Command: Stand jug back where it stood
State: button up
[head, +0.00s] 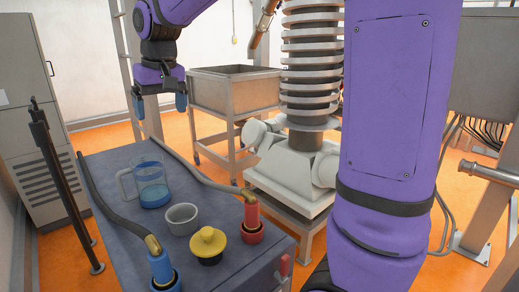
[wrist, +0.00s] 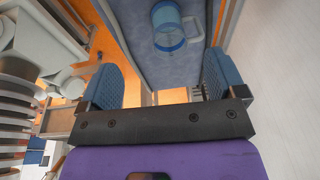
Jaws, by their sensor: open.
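The clear jug (head: 153,187) stands upright on the dark blue-grey table top, toward its far left part. It has blue at its lower part and a pale handle on its left side. The jug also shows in the wrist view (wrist: 168,30), near the top edge. My gripper (head: 161,103) is open and empty, raised above and beyond the far end of the table, apart from the jug. Its two blue finger pads show wide apart in the wrist view (wrist: 160,80).
On the table (head: 120,165) are a grey bowl (head: 182,219), a yellow knobbed piece (head: 208,243), a blue hose coupling (head: 161,268) and a red one (head: 252,220). Hoses run across the table. A metal bin (head: 232,92) and a ribbed machine column (head: 312,60) stand behind.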

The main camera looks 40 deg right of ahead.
jog(key=s+d+f+t, duration=0.1)
jog(key=s+d, duration=0.1)
jog(key=s, duration=1.1)
jog(key=s+d+f+t, duration=0.2)
jog(key=s+d, duration=0.1)
jog(key=s, duration=1)
jog(key=shift+s+d+f, duration=0.25)
jog(key=shift+s+d, duration=0.1)
